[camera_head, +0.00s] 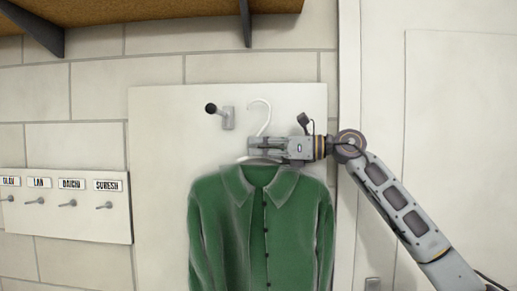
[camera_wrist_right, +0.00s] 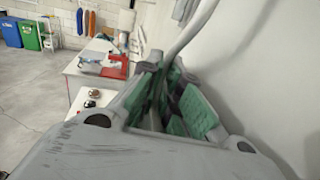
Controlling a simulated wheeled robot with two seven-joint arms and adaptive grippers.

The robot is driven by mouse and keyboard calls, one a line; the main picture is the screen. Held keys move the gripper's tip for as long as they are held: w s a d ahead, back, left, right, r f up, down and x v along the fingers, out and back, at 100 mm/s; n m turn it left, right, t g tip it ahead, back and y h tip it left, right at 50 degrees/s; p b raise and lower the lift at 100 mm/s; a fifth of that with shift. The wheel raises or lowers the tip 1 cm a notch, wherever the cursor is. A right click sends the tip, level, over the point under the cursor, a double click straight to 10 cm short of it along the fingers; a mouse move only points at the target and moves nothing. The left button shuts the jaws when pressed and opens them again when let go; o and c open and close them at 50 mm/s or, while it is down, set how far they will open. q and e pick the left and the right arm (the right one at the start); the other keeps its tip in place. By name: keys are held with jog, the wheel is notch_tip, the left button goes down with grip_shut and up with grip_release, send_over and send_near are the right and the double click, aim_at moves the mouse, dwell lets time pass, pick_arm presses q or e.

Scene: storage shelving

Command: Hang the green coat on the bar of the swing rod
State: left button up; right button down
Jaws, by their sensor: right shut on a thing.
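The green coat (camera_head: 233,221) hangs upright on a white hanger (camera_head: 268,113) in front of a white wall panel. My right gripper (camera_head: 256,146) comes in from the right and is shut on the hanger, just above the coat's collar. The hanger's curved hook stands free above the gripper. The swing rod (camera_head: 219,112) is a short grey wall fitting with a black round end, left of the hook and apart from it. In the right wrist view, the green-padded fingers (camera_wrist_right: 166,82) close around the white hanger stem (camera_wrist_right: 190,30). My left gripper is not in view.
A wooden shelf (camera_head: 130,9) with dark brackets is overhead. A name-labelled hook board (camera_head: 80,224) is at the left. In the right wrist view, a white table (camera_wrist_right: 85,68) holds a red item, with blue (camera_wrist_right: 11,33) and green (camera_wrist_right: 30,36) bins beyond.

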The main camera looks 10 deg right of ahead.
jog(key=shift+s+r, duration=0.15)
jog(key=shift+r, duration=0.05)
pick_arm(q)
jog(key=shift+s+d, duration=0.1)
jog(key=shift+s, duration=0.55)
